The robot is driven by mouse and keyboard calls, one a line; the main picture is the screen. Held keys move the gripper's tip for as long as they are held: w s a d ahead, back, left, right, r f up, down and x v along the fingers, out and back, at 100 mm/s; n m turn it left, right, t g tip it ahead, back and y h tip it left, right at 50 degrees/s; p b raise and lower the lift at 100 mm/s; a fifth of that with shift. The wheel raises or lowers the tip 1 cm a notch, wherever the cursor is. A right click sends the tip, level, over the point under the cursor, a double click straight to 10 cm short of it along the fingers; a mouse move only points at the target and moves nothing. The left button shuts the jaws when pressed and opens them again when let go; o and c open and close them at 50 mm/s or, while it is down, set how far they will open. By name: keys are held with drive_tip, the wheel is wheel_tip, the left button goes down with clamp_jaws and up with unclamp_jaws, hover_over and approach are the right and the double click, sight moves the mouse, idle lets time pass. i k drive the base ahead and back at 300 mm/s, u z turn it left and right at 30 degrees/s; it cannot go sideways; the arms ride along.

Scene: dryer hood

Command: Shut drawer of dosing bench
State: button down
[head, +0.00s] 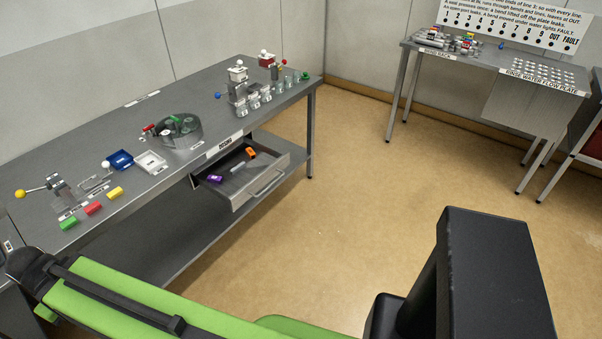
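The dosing bench (92,139) is a long grey metal table along the left wall. Its drawer (263,176) is pulled out from under the front edge, beneath a label, and its inside shows. A bar handle (268,187) runs across the drawer's front. In the drawer lie an orange item (250,152), a purple item (215,179) and a pale slim item between them. I cannot make out my gripper in this view. Green and black parts at the bottom and lower right look like my own body and arm.
A round grey tray (181,140) and several small coloured blocks, dishes and fittings stand on the bench top. A lower shelf (185,240) runs under the bench. The tan floor (345,190) in front of the drawer is clear. Another bench (500,68) stands at the back right.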

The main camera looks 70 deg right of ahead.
sight(236, 189)
drive_tip(key=u, duration=0.15)
drive_tip(key=k, duration=0.3)
drive_tip(key=z, duration=1.3)
drive_tip(key=i, duration=0.5)
drive_tip(key=u, duration=0.1)
